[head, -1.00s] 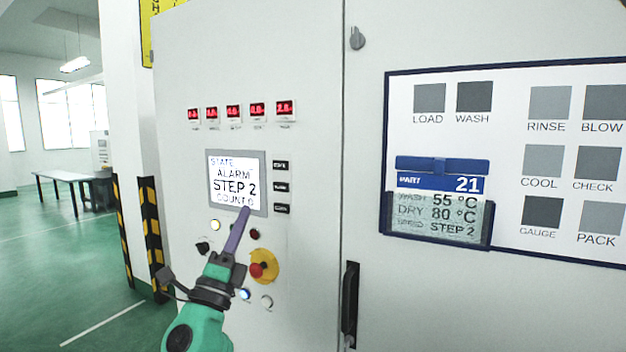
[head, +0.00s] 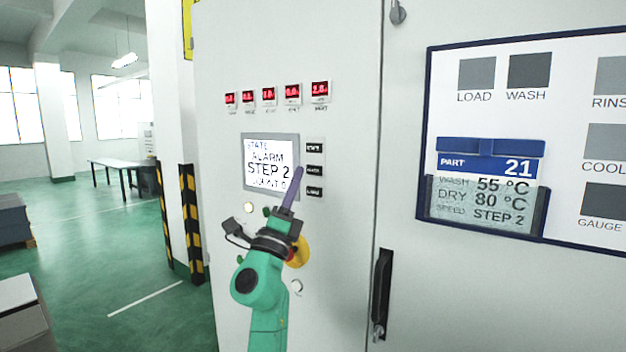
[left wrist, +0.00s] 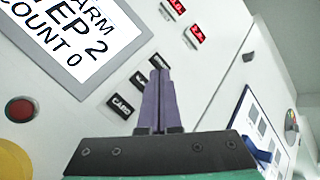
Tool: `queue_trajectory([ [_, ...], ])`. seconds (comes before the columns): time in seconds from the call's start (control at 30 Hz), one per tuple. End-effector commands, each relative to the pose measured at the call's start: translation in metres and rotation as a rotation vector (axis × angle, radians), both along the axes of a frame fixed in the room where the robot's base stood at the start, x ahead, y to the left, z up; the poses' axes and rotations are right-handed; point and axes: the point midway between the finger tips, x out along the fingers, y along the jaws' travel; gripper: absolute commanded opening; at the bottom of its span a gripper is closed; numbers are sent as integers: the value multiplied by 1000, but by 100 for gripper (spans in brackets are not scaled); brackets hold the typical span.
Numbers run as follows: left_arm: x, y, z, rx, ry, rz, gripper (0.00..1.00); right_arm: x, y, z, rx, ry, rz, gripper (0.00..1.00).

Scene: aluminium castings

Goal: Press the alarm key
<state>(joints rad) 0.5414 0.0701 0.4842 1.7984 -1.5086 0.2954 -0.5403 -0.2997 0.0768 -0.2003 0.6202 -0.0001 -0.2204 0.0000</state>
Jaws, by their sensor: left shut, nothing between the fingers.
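The cabinet's lit screen (head: 268,155) reads STATE, ALARM, STEP 2 and a COUNT line. Right of it is a column of three small black keys: top (head: 315,147), middle (head: 315,171) and bottom (head: 314,192). Their labels are too small to read surely, so I cannot tell which is the alarm key. My left gripper (head: 299,170), with purple fingers, is shut and empty. Its tips are at the screen's right edge, just left of the middle key. In the left wrist view the tips (left wrist: 160,74) overlap the farthest key (left wrist: 160,62); contact cannot be told. My right gripper is out of view.
Several red displays (head: 269,94) sit above the screen. A yellow-ringed emergency stop (head: 301,251) is partly behind my left gripper. A black door handle (head: 382,292) and a framed board with a part card (head: 490,165) are to the right.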

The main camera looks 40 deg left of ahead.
Motion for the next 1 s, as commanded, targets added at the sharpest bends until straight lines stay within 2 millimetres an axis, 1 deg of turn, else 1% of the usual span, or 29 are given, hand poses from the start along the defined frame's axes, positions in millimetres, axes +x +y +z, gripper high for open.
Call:
queue_trajectory([
  [0.03,7,0,-5,-1,-2,-1,0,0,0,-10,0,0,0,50],
  [0.1,15,1,-4,-1,-2,-1,0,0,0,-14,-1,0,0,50],
  [0.2,22,1,-2,-1,-2,0,0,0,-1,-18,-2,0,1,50],
  [0.3,26,1,-1,-1,-1,0,0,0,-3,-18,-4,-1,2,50],
  [1.0,26,1,0,-2,0,0,0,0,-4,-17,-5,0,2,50],
])
